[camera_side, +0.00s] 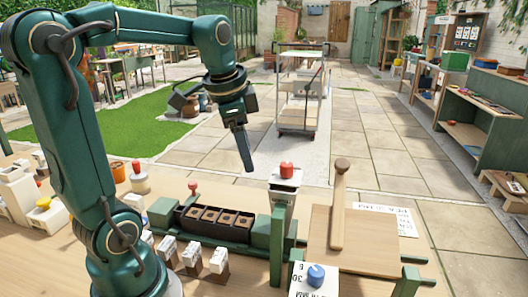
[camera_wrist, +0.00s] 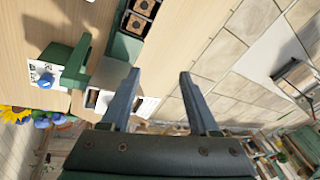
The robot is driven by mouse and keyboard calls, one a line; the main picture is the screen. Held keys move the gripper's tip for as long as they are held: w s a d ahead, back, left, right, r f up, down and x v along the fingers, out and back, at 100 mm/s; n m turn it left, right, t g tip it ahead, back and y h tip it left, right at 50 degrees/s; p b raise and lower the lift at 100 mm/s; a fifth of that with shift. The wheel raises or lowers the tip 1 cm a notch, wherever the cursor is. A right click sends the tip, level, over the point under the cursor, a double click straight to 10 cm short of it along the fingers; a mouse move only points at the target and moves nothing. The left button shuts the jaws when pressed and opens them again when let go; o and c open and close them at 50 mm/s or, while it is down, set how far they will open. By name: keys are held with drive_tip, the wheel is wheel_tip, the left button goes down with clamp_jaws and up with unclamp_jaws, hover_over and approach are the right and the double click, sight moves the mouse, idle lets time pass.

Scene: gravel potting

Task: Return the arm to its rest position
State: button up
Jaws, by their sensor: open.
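My green arm reaches up and over from the left of the side view. My gripper (camera_side: 246,150) hangs in the air above the far edge of the wooden bench (camera_side: 330,278), fingers pointing down. In the wrist view my gripper (camera_wrist: 160,76) has its two grey fingers apart with nothing between them. The fingers touch nothing that I can see.
A dark tray (camera_side: 204,228) with several brown-filled cells sits below my gripper. Nearby are a red button (camera_side: 286,169) on a post, an upright wooden handle (camera_side: 339,200) on a board, and a blue knob (camera_side: 316,274). The air around my gripper is clear.

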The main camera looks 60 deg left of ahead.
drive_tip(key=s+d+f+n+t+h, duration=0.1)
drive_tip(key=s+d+f+n, duration=0.3)
drive_tip(key=s+d, duration=0.4)
drive_tip(key=d+t, duration=0.1)
drive_tip(key=d, duration=0.2)
drive_tip(key=shift+s+d+n+h, duration=0.3)
drive_tip(key=shift+s, duration=0.05)
idle(0.8)
